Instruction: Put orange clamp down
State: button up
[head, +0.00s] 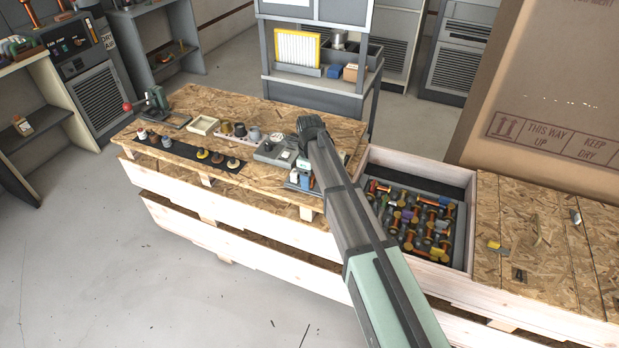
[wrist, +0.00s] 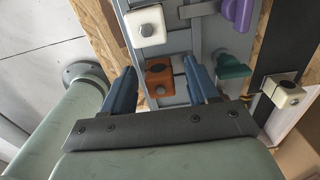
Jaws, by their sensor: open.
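The orange clamp (wrist: 158,80), a small block with a dark round hole, sits on a grey metal rack (wrist: 180,45) in the wrist view. My gripper (wrist: 159,68) is open, with one blue finger on each side of the clamp. A gap shows on both sides, clearer on the right, so the clamp is not gripped. In the head view my gripper (head: 302,181) is low over the near right end of the chipboard-topped crate (head: 270,105); the orange clamp cannot be made out there.
Around it in the wrist view are a white clamp (wrist: 147,25), a purple clamp (wrist: 238,12), a teal clamp (wrist: 230,67) and a cream clamp (wrist: 284,94). In the head view, an open crate of colourful spools (head: 415,220) stands right of my arm.

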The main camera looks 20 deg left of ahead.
notch_tip(320, 180, up, 13)
dwell(0.5)
jog(key=shift+f, duration=0.1)
dwell(0.3)
jog(key=s+a+f+n+y, duration=0.2)
jog(key=s+f+n, duration=0.9)
jog(key=s+f, duration=0.55)
jog(key=s+d+f+n+g+h, duration=0.1)
jog(key=d+f+n, duration=0.1)
jog(key=d+f, duration=1.05)
jog(key=s+d+f+n+g+h, duration=0.1)
jog(key=s+d+f, duration=0.1)
jog(key=d+f, duration=1.05)
jog(key=s+d+f+n+g, duration=0.2)
jog(key=s+d, duration=1)
jog(key=s+d+f+n+g, duration=0.2)
jog(key=s+d+f, duration=0.1)
jog(key=s+d, duration=0.9)
jog(key=shift+s+d+f+g, duration=0.15)
jog(key=shift+d+f+g, duration=0.25)
jog(key=shift+d, duration=0.15)
